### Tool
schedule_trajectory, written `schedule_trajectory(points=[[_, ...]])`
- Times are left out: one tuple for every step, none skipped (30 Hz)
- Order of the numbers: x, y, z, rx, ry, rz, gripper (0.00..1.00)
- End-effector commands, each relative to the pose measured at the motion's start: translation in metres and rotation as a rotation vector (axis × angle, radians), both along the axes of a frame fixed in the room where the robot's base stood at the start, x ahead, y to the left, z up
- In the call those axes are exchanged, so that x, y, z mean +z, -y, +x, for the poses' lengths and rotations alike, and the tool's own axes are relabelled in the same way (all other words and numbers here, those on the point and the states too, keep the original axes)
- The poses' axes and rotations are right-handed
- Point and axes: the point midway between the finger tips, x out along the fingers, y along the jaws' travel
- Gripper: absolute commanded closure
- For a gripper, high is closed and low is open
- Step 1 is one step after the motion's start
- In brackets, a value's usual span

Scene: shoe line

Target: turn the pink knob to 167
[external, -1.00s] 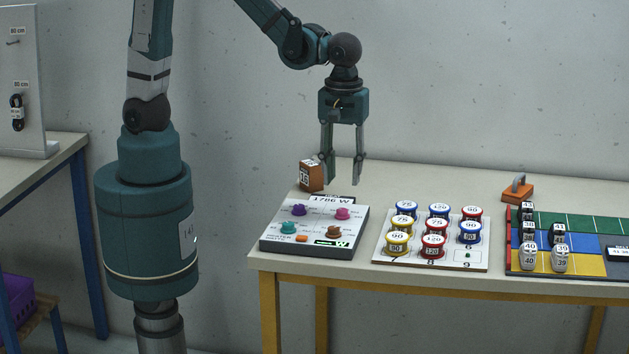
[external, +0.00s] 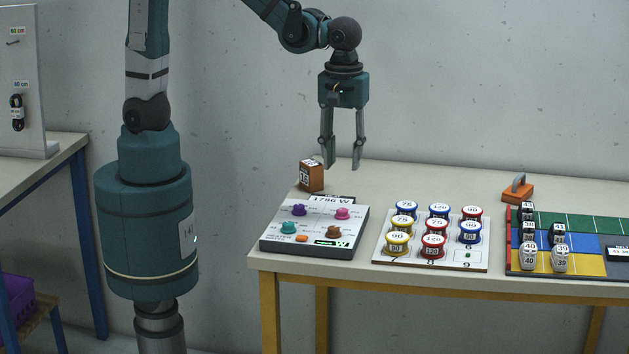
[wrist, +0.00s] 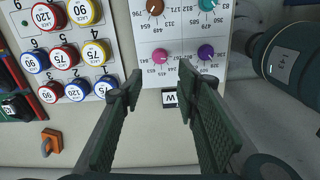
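The pink knob (external: 342,213) sits at the back right of the control panel (external: 345,243), with a purple knob (external: 299,210) to its left. In the wrist view the pink knob (wrist: 160,56) shows beyond the fingertips, with printed numbers around it too small to read surely. My gripper (external: 342,168) hangs above and behind the panel, open and empty, well clear of the pink knob. In the wrist view its two fingers (wrist: 161,80) stand apart with nothing between them. The direction of the knob's pointer cannot be told.
A teal knob (external: 288,228), a brown knob (external: 333,232) and an orange button (external: 302,238) share the panel. A brown box (external: 311,175) stands behind it. A board of lace spools (external: 383,254) and a coloured board (external: 590,262) lie to the right.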

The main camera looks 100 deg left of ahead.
Motion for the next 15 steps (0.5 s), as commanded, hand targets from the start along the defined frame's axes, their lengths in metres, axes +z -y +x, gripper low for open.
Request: schedule_trajectory(points=[[0.0,0.0,0.0,-0.014,0.0,0.0,0.68],[0.0,0.0,0.0,-0.026,0.0,0.0,0.68],[-0.001,0.0,0.0,-0.048,0.0,0.0,0.68],[-0.001,0.0,0.001,-0.067,0.0,0.0,0.68],[-0.001,0.0,0.001,-0.089,0.0,0.0,0.68],[-0.002,0.0,0.001,-0.123,0.0,0.0,0.68],[-0.003,0.0,0.002,-0.152,0.0,0.0,0.68],[-0.003,0.0,0.002,-0.183,0.0,0.0,0.68],[-0.005,0.001,0.003,-0.228,0.0,0.0,0.68],[-0.006,0.001,0.003,-0.265,0.0,0.0,0.68],[-0.006,0.001,0.003,-0.304,0.0,0.0,0.68],[-0.008,0.001,0.003,-0.357,0.0,0.0,0.68],[-0.009,0.001,0.004,-0.4,0.0,0.0,0.68],[-0.01,0.001,0.004,-0.442,0.0,0.0,0.68],[-0.012,0.001,0.004,-0.499,0.0,0.0,0.68]])
